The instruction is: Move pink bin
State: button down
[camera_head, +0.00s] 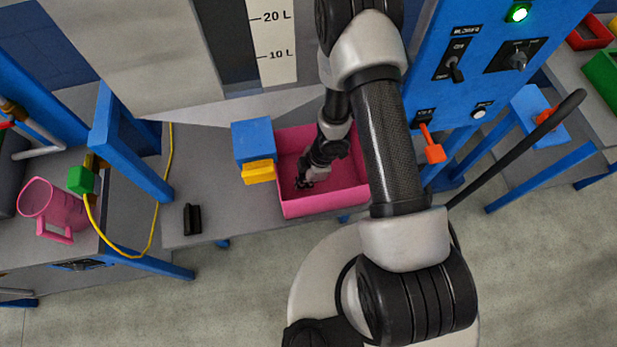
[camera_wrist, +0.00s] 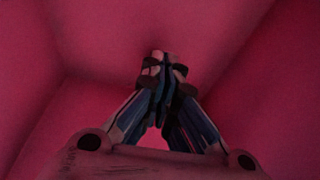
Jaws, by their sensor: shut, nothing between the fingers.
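The pink bin (camera_head: 318,205) sits on the grey bench, upright, below the tank panel. My gripper (camera_head: 302,184) is down inside the bin, toward its left side, shut and empty. In the wrist view the shut fingers (camera_wrist: 165,62) point at the pink inside of the bin (camera_wrist: 75,45), whose walls and corners fill the picture. I cannot tell whether the fingertips touch the bin. My arm hides part of the bin's right side in the head view.
A blue block (camera_head: 253,138) and a yellow block (camera_head: 259,172) are at the bin's left. A black object (camera_head: 192,219) lies further left. A pink jug (camera_head: 55,208) stands at far left. A blue control panel (camera_head: 480,60) rises at right, with an orange-handled lever (camera_head: 433,151).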

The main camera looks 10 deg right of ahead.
aim_at(286, 192)
jog(key=shift+a+f+b, duration=0.15)
jog(key=shift+a+b, duration=0.05)
jog(key=shift+a, duration=0.85)
jog(key=shift+a+f+b, duration=0.1)
jog(key=shift+a+b, duration=0.05)
jog(key=shift+a, duration=0.9)
jog(key=shift+a, duration=0.1)
jog(key=a+p, duration=0.1)
jog(key=a, duration=0.2)
jog(key=shift+a, duration=0.35)
